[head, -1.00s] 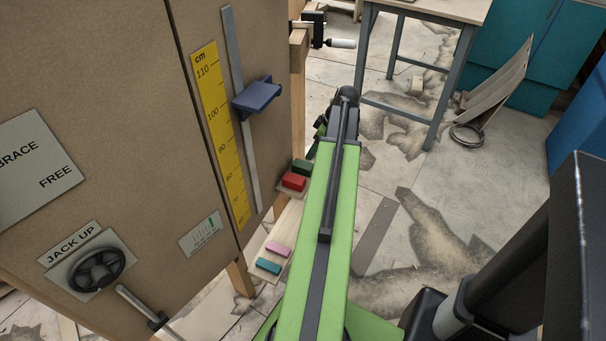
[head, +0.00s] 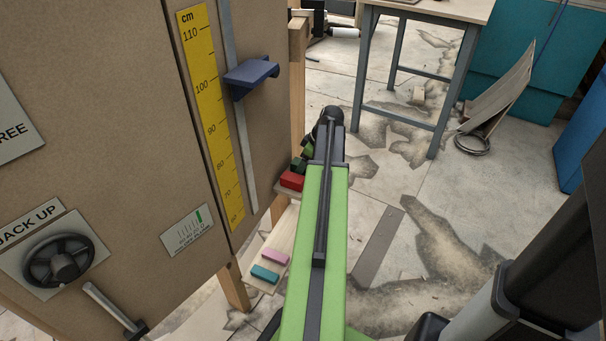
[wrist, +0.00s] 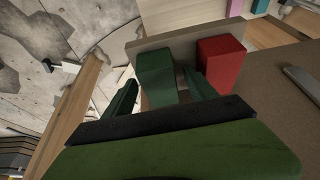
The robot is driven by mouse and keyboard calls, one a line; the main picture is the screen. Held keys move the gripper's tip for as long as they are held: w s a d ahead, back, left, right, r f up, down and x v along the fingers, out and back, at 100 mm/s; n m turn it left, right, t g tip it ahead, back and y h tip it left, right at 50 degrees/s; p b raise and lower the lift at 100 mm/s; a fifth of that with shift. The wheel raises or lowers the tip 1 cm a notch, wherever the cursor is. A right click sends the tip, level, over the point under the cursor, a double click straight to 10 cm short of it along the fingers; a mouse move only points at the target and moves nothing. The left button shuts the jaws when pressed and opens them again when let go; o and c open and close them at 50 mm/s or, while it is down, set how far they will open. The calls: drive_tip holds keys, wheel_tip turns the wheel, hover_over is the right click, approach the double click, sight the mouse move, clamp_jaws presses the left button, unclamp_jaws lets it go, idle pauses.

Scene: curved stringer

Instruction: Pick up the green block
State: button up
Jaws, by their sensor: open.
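The green block (wrist: 155,72) stands on the wooden ledge beside the red block (wrist: 220,62), with a small gap between them. In the wrist view my gripper (wrist: 161,78) is open, one finger on each side of the green block's near part, without visibly closing on it. The right finger lies in the gap toward the red block. In the head view the green block (head: 298,164) shows partly behind my gripper, and the red block (head: 291,181) is just in front of it.
The brown panel with a yellow scale (head: 211,115) stands close on the left. A grey-legged table (head: 443,85) stands beyond, with open floor between.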

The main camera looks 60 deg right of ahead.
drive_tip(key=shift+r, duration=0.1)
clamp_jaws()
idle(0.3)
drive_tip(key=shift+r, duration=0.15)
wheel_tip(320, 180, up, 4)
drive_tip(key=p, duration=0.4)
drive_tip(key=shift+r+p, duration=0.2)
drive_tip(key=shift+p, duration=0.2)
drive_tip(key=s+d+r+p, duration=0.4)
drive_tip(key=s+r+p, duration=0.2)
drive_tip(key=s, duration=0.4)
drive_tip(key=shift+s+d+r, duration=0.15)
drive_tip(key=shift+s+d, duration=0.2)
drive_tip(key=shift+d, duration=0.05)
